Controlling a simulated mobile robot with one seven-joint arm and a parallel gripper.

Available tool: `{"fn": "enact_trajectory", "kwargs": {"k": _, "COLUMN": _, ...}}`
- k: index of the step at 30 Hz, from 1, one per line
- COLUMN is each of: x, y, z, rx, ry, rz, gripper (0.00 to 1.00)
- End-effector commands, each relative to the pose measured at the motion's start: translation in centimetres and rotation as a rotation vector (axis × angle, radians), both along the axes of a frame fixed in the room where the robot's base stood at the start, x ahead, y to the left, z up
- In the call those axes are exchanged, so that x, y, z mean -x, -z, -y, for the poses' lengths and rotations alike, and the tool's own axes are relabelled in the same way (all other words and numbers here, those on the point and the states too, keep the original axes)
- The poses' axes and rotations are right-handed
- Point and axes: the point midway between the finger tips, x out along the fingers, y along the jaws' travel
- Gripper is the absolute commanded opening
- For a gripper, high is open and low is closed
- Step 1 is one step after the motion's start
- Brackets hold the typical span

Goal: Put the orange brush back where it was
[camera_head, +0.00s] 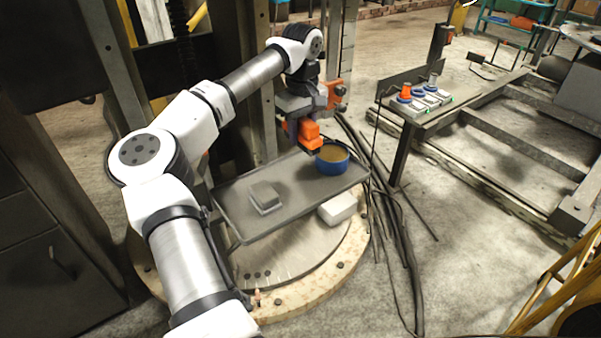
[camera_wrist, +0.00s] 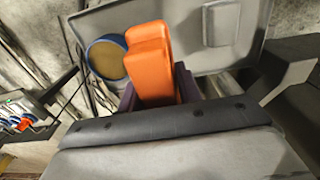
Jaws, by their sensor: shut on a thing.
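The orange brush (camera_head: 308,136) is held in my gripper (camera_head: 300,124) above the back edge of the grey tray (camera_head: 232,213). In the wrist view the brush (camera_wrist: 150,58) stands out between the dark fingers of my gripper (camera_wrist: 157,88), which are shut on it. A blue round tub (camera_head: 332,167) with tan contents stands at the tray's back right, just beside and below the brush. It also shows in the wrist view (camera_wrist: 92,66), left of the brush. I cannot tell whether brush and tub touch.
A grey block (camera_head: 264,197) lies on the tray. A white block (camera_head: 338,208) sits below the tray's front right edge. Dark cables (camera_head: 392,220) run down to the right. A bench at right (camera_head: 440,112) bears several blue-and-white items, one with an orange top.

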Motion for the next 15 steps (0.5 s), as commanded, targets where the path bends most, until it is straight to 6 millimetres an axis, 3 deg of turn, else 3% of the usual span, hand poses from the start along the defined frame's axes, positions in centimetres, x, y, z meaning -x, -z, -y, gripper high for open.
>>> {"fn": "enact_trajectory", "kwargs": {"k": 3, "x": 0.1, "y": 3.3, "z": 0.0, "rx": 0.002, "ry": 0.001, "rz": -0.004, "gripper": 0.16}}
{"fn": "enact_trajectory", "kwargs": {"k": 7, "x": 0.1, "y": 6.3, "z": 0.0, "rx": 0.002, "ry": -0.001, "rz": -0.003, "gripper": 0.16}}
{"fn": "enact_trajectory", "kwargs": {"k": 15, "x": 0.0, "y": 8.9, "z": 0.0, "rx": 0.001, "ry": 0.0, "rz": -0.001, "gripper": 0.16}}
